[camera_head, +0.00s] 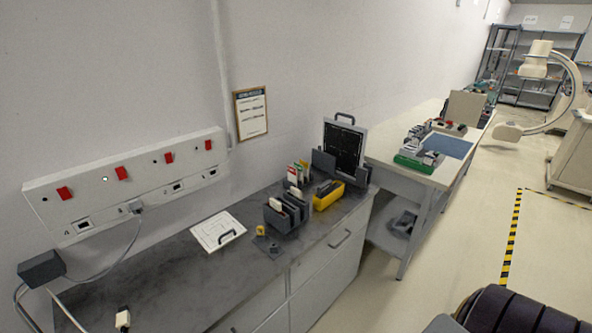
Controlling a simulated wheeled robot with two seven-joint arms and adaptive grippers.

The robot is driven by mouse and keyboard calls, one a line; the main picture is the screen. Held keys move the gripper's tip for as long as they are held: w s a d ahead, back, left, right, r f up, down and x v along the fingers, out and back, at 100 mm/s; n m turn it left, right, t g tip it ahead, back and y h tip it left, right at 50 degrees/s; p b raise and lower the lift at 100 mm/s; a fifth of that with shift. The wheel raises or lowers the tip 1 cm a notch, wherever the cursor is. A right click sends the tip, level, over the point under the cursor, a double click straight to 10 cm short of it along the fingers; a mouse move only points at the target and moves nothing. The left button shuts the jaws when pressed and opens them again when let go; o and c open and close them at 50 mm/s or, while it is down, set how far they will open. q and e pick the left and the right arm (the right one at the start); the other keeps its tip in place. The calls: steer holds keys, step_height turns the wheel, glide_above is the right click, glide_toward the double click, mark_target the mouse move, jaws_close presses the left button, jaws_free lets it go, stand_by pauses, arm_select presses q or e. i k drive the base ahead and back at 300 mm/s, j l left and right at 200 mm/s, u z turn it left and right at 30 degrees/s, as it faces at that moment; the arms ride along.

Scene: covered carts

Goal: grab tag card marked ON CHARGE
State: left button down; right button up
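Several cards stand in a dark slotted rack (284,221) on the grey counter. A whitish card (276,204) shows at the rack's left side. Behind it, a group of upright cards (298,173) shows red, white, green and yellow edges. The lettering is too small to read, so I cannot tell which card is marked ON CHARGE. Neither of my grippers is in view.
A socket strip (130,185) with red switches runs along the wall. The counter's front left (185,280) is mostly clear.

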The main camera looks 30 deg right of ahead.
mark_target(305, 164)
steer(key=k+l, duration=0.1)
steer(key=l, duration=0.4)
steer(key=k+l, duration=0.1)
steer(key=l, duration=0.45)
steer(key=k+l, duration=0.1)
steer(key=l, duration=0.4)
steer(key=k+l+z, duration=0.1)
steer(key=l, duration=0.4)
